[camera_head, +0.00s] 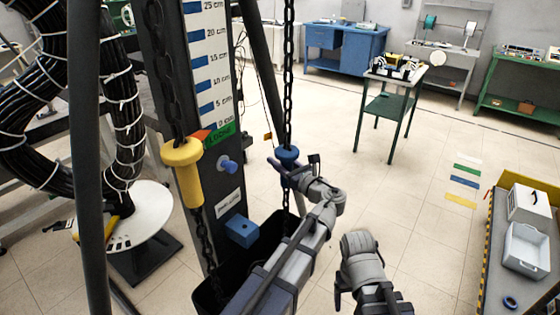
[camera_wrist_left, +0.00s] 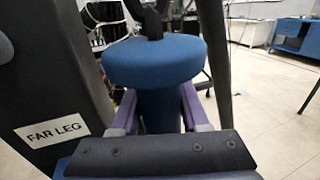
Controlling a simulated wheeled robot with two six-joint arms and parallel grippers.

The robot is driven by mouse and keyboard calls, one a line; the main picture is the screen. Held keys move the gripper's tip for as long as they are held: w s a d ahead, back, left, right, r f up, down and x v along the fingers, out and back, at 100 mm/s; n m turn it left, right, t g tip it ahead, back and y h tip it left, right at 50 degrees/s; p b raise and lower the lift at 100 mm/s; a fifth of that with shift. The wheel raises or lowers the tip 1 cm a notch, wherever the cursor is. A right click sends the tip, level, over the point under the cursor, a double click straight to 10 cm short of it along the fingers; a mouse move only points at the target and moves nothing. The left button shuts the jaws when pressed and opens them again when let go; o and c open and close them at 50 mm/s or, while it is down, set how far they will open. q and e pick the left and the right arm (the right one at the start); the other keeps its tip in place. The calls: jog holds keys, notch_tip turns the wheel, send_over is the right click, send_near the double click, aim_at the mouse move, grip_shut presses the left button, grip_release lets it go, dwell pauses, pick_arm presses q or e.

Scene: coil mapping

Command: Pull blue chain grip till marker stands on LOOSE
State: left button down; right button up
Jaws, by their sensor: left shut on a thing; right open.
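The blue chain grip (camera_head: 288,154) hangs on the right-hand dark chain in the head view. It also fills the middle of the left wrist view (camera_wrist_left: 155,62). My left gripper (camera_head: 287,170) is shut on it, with purple fingers on either side below its wide top. A yellow chain grip (camera_head: 182,155) hangs on the left-hand chain. A red-orange marker (camera_head: 196,136) is beside it, next to a green label (camera_head: 221,133) just below 0 cm on the scale; the label's lettering is too small to read surely. My right gripper (camera_head: 345,292) is open at the bottom, partly cut off.
The scale board (camera_head: 207,60) stands between dark legs. A blue knob (camera_head: 228,166) and blue block (camera_head: 241,230) stick out of the column. A black bin (camera_head: 263,250) is below. A yellow-edged bench (camera_head: 485,250) with trays is at right; open floor lies between.

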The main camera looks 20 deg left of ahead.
pick_arm(q)
jog(key=shift+f+b, duration=0.35)
jog(key=shift+f, duration=0.6)
jog(key=shift+c, duration=2)
grip_release()
jog(key=shift+d, duration=0.1)
jog(key=shift+r, duration=0.1)
jog(key=shift+s, duration=0.1)
